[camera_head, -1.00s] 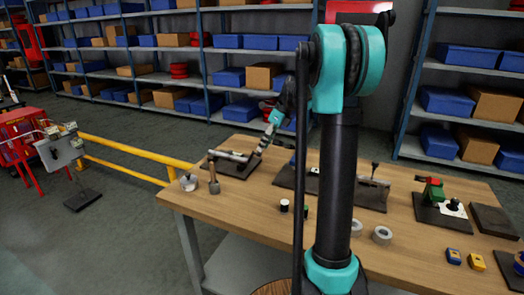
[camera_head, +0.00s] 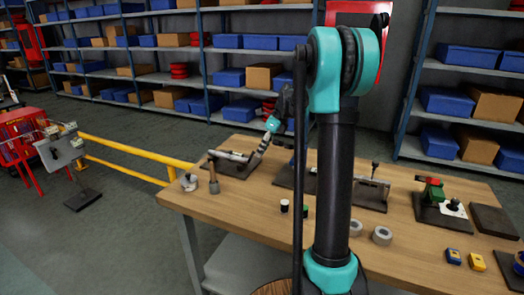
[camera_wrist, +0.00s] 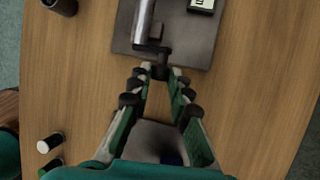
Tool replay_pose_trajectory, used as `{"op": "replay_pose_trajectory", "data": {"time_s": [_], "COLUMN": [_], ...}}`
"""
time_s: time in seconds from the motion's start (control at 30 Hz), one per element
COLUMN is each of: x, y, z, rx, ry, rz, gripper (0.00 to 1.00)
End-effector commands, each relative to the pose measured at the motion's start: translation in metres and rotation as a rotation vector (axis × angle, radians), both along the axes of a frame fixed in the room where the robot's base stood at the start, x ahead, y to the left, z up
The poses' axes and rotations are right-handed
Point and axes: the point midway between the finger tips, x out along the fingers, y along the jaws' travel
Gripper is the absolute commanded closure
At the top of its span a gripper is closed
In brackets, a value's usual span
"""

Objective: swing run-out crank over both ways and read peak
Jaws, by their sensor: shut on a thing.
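The run-out fixture is a dark plate (camera_head: 226,169) on the left part of the bench, with a pale metal shaft (camera_head: 229,156) lying across it. In the wrist view the plate (camera_wrist: 190,45) carries a grey cylinder (camera_wrist: 145,22) with a dark crank (camera_wrist: 162,58) at its near end. My gripper (camera_wrist: 162,73) is shut on the crank's end, which its fingertips partly hide.
Another fixture (camera_head: 372,192) is to the right. A yellow rail (camera_head: 130,150) runs behind.

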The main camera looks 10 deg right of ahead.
Motion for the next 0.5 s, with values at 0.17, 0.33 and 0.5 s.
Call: {"op": "replay_pose_trajectory", "data": {"time_s": [0.17, 0.33, 0.5], "x": [-0.001, -0.007, -0.013], "y": [0.001, 0.005, 0.009], "z": [0.001, 0.005, 0.01], "rx": [-0.012, -0.071, -0.146], "ry": [-0.018, -0.107, -0.217], "rz": [0.001, 0.001, 0.001], "gripper": [1.0, 1.0, 1.0]}}
